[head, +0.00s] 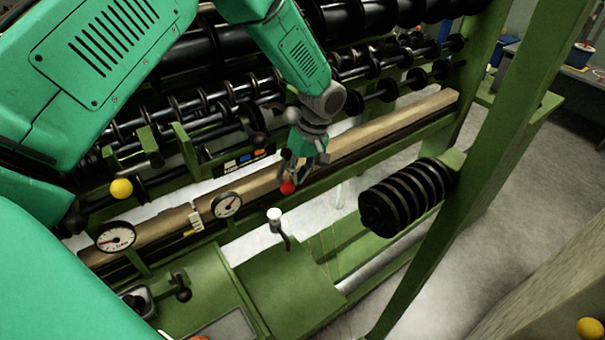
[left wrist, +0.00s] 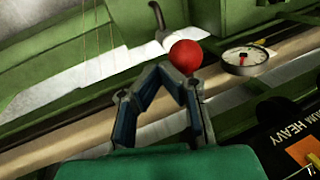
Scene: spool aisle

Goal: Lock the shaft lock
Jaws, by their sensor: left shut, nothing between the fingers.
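A red ball knob (head: 287,187) sits by the wooden rail of the green machine; I cannot tell for sure that it belongs to the shaft lock. My left gripper (head: 293,173) is shut and empty, right beside the knob at its upper right in the head view. In the left wrist view the shut fingertips (left wrist: 170,70) are just left of the red knob (left wrist: 186,55). The view does not settle whether they touch. The knob's stem is mostly hidden. My right gripper is out of view.
A white-topped lever (head: 274,213) stands just below the knob. Two dials (head: 226,205) and (head: 115,237) and a yellow ball (head: 121,188) are to the left. Black discs (head: 405,197) stack at the right. Black rollers (head: 230,95) run behind. The wooden rail (head: 390,125) crosses beside my gripper.

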